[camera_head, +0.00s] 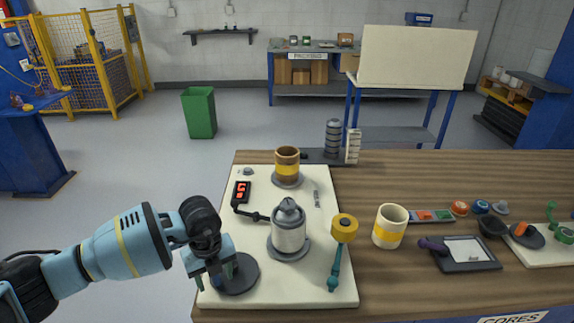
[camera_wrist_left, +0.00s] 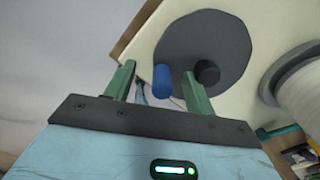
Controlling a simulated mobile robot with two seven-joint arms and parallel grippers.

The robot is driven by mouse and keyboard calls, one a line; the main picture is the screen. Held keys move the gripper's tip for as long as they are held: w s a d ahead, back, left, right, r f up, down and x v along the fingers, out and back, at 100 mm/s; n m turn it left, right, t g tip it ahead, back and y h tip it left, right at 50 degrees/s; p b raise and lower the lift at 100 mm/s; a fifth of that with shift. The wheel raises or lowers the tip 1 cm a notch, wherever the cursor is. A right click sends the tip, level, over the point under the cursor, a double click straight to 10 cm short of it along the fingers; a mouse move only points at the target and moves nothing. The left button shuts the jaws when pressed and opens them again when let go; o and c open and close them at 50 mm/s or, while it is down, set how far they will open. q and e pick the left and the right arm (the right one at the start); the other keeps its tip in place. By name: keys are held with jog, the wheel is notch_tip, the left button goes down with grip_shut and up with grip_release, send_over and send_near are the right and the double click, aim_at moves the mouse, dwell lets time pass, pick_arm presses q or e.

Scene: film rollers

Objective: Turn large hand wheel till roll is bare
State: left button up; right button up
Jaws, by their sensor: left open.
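The large hand wheel (camera_head: 241,277) is a dark grey disc at the front left of the cream board (camera_head: 330,290). In the left wrist view the wheel (camera_wrist_left: 215,35) carries a blue handle (camera_wrist_left: 162,82) and a black knob (camera_wrist_left: 207,73). My left gripper (camera_head: 211,280) is open over the wheel's left side. In the wrist view its green fingers (camera_wrist_left: 158,88) stand on either side of the blue handle; I cannot tell if they touch it. A pale grey roll (camera_head: 290,236) stands on a round base right of the wheel.
A counter with red digits (camera_head: 242,191) stands on the board's left. A teal-handled tool with a yellow head (camera_head: 343,228) lies at its right. A cream mug-like roll (camera_head: 389,228), a tablet (camera_head: 466,252) and small coloured parts stand on the wooden table (camera_head: 400,285).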

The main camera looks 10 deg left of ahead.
pick_arm(q)
jog(key=shift+w+r, duration=0.2)
jog(key=shift+w, duration=0.1)
jog(key=shift+o, duration=0.6)
jog(key=shift+w+r+p, duration=0.2)
jog(key=shift+r+p, duration=0.45)
jog(key=shift+r, duration=0.8)
jog(key=shift+o, duration=1.4)
jog(key=shift+r, duration=0.9)
jog(key=shift+s+r, duration=0.25)
jog(key=shift+r, duration=0.75)
pick_arm(e)
jog(key=w+r, duration=0.2)
jog(key=shift+w+r+t, duration=0.2)
jog(key=shift+r+t, duration=0.2)
